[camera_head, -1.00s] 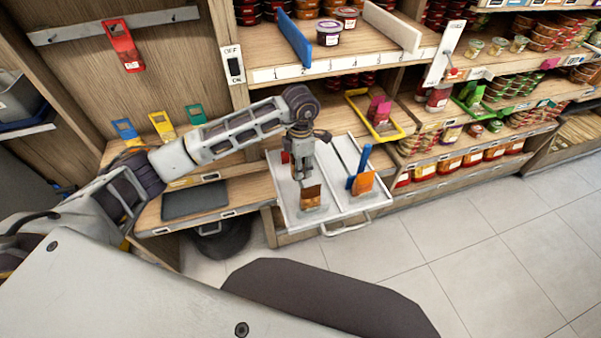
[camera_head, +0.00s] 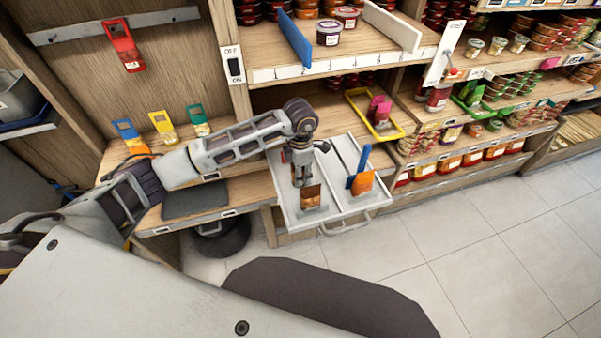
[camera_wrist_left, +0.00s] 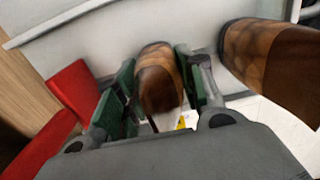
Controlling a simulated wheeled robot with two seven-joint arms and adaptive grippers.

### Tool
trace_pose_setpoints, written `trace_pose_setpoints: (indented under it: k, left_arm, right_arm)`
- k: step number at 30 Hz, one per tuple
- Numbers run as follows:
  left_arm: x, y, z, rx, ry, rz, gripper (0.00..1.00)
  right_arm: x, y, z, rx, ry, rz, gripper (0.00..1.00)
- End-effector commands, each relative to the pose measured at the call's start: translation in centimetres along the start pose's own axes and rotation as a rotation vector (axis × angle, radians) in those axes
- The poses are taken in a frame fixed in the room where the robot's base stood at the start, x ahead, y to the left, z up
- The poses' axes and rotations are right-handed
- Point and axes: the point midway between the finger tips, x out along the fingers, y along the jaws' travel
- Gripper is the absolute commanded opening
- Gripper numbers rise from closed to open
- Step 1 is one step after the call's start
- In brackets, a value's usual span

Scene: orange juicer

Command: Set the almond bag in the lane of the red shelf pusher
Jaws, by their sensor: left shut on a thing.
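My left gripper (camera_head: 301,183) points down over the left lane of the white two-lane tray (camera_head: 335,219). Its green-padded fingers are shut on the brown, nut-printed almond bag (camera_wrist_left: 160,85), seen from above in the left wrist view. Another brown bag (camera_head: 311,194) stands in front of the gripper, toward the tray handle; it also shows in the left wrist view (camera_wrist_left: 268,52). The red pusher (camera_wrist_left: 73,90) is beside the fingers, behind the held bag; my arm hides it in the head view. I cannot tell whether the held bag touches the tray floor. My right gripper is out of view.
A blue pusher (camera_head: 362,160) and an orange bag (camera_head: 361,184) are in the tray's right lane. A dark mat (camera_head: 196,200) lies on the wooden counter to the left. The floor in front is clear.

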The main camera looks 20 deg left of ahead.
Motion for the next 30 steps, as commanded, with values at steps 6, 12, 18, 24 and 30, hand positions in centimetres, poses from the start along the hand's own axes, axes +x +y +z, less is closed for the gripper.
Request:
trace_pose_setpoints:
  k: [6, 12, 18, 24, 30]
  left_arm:
    - [0.1, 0.0, 0.0, 0.000, 0.000, 0.000, 0.56]
    - [0.1, 0.0, 0.0, 0.000, 0.000, 0.000, 0.60]
    - [0.1, 0.0, 0.0, 0.000, 0.000, 0.000, 0.60]
    - [-0.5, 0.1, 0.0, 0.000, -0.001, 0.001, 0.60]
    - [-2.7, 0.1, 0.0, 0.001, -0.001, 0.003, 0.60]
  right_arm:
    - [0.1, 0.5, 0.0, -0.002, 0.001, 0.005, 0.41]
    - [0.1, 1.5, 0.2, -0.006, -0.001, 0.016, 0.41]
    - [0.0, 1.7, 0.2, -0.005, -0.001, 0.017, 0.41]
    - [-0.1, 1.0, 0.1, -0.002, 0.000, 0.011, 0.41]
    - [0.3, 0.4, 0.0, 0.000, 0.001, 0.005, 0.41]
